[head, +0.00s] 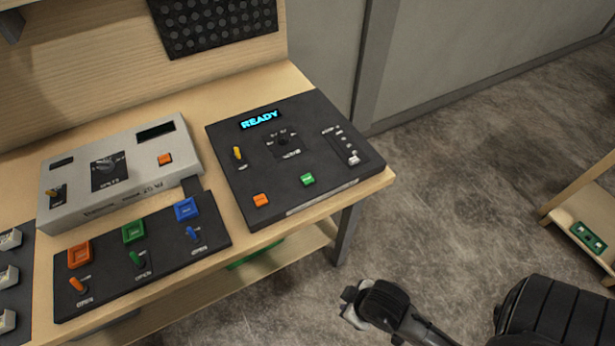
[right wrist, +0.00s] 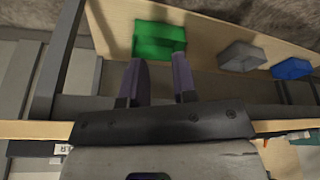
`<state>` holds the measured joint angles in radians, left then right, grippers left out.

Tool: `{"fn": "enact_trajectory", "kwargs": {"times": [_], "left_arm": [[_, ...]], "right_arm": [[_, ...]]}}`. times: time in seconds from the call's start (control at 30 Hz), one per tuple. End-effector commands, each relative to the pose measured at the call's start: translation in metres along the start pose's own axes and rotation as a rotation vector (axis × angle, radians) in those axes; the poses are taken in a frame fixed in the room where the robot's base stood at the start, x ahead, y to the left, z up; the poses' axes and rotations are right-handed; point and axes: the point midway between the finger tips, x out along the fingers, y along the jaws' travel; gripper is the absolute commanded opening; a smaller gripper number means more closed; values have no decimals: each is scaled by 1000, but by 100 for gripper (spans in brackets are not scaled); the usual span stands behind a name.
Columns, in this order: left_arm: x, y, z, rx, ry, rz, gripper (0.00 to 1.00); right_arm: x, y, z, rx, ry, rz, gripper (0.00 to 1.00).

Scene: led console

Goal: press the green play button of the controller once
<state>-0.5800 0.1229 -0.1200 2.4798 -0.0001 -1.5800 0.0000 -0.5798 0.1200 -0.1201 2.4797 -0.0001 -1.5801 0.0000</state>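The black controller (head: 290,160) lies at the right end of the wooden bench, its display (head: 259,120) lit with READY. Its small green button (head: 308,179) is near the front edge, right of an orange button (head: 261,200); the green button's label is too small to read. My right gripper (head: 351,304) is off the bench's front edge, over the floor, below and right of the controller, touching nothing in the head view. In the right wrist view its two fingers (right wrist: 157,68) are apart with nothing between them. My left gripper is not in view.
A grey box (head: 120,170) and a black panel (head: 143,255) with orange, green and blue buttons and switches stand left of the controller. The right wrist view shows a green bin (right wrist: 160,40), a grey bin (right wrist: 240,57) and a blue bin (right wrist: 291,68) on a wooden shelf.

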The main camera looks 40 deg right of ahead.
Motion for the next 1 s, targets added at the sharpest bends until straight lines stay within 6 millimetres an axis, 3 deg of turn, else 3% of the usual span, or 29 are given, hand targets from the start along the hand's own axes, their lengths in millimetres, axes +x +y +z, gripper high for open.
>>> {"fn": "enact_trajectory", "kwargs": {"times": [0.27, 1.0], "left_arm": [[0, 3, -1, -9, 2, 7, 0], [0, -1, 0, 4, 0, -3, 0]], "right_arm": [[0, 0, 0, 0, 0, 0, 0], [0, 0, 0, 0, 0, 0, 0]]}}
